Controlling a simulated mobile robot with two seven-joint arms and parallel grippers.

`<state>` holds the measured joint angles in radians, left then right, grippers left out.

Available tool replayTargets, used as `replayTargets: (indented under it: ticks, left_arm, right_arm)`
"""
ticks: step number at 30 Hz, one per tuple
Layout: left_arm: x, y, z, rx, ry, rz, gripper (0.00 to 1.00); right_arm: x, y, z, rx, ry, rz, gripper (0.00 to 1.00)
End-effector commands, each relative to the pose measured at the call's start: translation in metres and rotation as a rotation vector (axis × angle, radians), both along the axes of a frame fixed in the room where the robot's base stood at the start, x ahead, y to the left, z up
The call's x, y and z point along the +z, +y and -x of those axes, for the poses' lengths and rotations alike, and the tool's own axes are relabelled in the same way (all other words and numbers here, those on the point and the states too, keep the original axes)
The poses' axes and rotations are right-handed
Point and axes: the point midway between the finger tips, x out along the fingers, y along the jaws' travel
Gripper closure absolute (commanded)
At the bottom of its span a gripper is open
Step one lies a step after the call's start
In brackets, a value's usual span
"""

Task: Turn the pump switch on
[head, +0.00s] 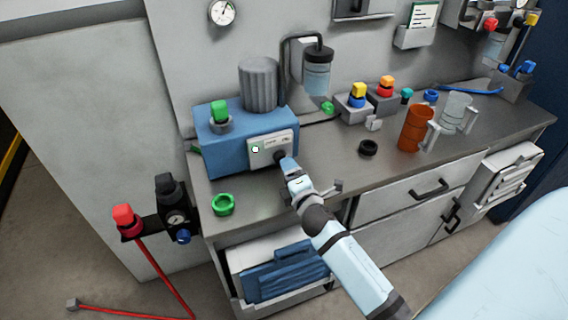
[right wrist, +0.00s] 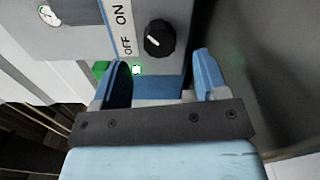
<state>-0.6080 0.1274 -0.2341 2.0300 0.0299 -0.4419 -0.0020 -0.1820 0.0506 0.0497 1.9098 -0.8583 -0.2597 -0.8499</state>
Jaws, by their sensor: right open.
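The pump is a blue box (head: 225,150) with a grey ribbed motor (head: 259,84) on top, at the left end of the bench. Its pale front panel (head: 262,152) carries a black rotary switch knob (right wrist: 159,38), seen in the right wrist view beside a strip (right wrist: 124,32) marked OFF and ON. I cannot tell surely which word the knob points to. A small light (right wrist: 136,70) with a green glow sits near the OFF end. My right gripper (right wrist: 161,60) is open and empty, fingers spread just short of the knob. It partly hides the panel in the head view. My left gripper is not in view.
A green ring (head: 223,204) lies near the bench's front left edge and a black ring (head: 368,148) farther right. An orange mug (head: 414,129) and clear jug (head: 456,113) stand at the right. A red-knobbed valve (head: 126,217) is left of the bench.

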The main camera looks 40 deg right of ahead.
Motion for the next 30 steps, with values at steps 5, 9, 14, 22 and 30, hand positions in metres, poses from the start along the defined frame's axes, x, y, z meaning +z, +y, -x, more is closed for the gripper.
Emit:
replayTargets:
  ticks: [5, 9, 14, 22, 30]
  left_arm:
    - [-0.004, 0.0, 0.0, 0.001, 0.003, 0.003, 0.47]
    - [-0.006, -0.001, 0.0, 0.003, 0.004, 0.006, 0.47]
    - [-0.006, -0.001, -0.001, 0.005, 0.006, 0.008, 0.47]
    - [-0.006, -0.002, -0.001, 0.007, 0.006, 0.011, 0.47]
    - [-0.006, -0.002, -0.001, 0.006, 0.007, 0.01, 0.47]
  right_arm:
    - [-0.002, 0.01, 0.042, 0.0, 0.002, -0.001, 0.33]
    - [-0.002, 0.015, 0.064, 0.0, 0.001, -0.002, 0.33]
    - [-0.001, 0.019, 0.078, -0.001, 0.0, -0.001, 0.33]
    - [0.0, 0.02, 0.081, 0.0, -0.001, -0.001, 0.33]
    - [0.0, 0.019, 0.081, 0.0, -0.001, -0.001, 0.33]
